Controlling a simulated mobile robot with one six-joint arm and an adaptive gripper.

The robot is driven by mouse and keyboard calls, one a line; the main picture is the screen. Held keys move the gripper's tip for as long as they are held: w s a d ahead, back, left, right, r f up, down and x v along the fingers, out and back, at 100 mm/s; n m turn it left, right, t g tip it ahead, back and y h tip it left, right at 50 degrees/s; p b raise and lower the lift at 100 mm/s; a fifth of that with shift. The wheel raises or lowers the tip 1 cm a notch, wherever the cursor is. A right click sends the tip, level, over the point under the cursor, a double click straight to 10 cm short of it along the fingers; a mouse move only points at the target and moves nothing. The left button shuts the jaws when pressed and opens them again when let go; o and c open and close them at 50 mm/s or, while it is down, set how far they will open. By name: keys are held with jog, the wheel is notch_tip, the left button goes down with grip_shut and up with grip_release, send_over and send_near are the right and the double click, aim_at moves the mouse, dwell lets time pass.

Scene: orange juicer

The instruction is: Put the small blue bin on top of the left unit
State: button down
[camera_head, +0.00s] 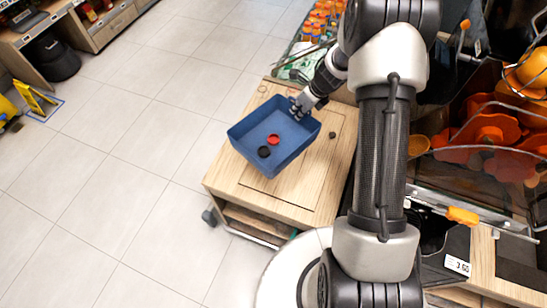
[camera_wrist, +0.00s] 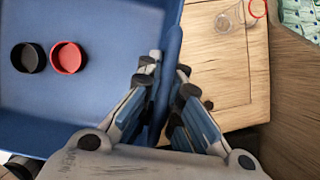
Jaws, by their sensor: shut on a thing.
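The blue bin (camera_head: 250,129) is an open, square-cornered tray. It is over the top of a low light-wood unit (camera_head: 226,183) on castors. I cannot tell whether the bin touches the unit's top or hangs just above it. A red cap (camera_head: 273,140) and a black cap (camera_head: 264,152) lie inside. My gripper (camera_head: 301,106) is shut on the bin's far-right wall. In the wrist view my gripper (camera_wrist: 167,75) has one finger on each side of the bin's wall (camera_wrist: 170,65). The bin's floor (camera_wrist: 105,30) fills the left side there.
A small dark knob (camera_head: 332,134) is on the wooden top, right of the bin. A clear cup (camera_wrist: 228,20) with a red rim shows in the wrist view. Bottles (camera_head: 318,22) stand behind. The juicer (camera_head: 490,130) with oranges is at right.

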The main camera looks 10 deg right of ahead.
notch_tip(320, 180, down, 20)
jog(key=b, duration=0.7)
jog(key=shift+r, duration=0.15)
jog(key=shift+f+b, duration=0.2)
jog(key=shift+b, duration=0.15)
jog(key=c, duration=2.2)
grip_release()
jog(key=o, duration=0.4)
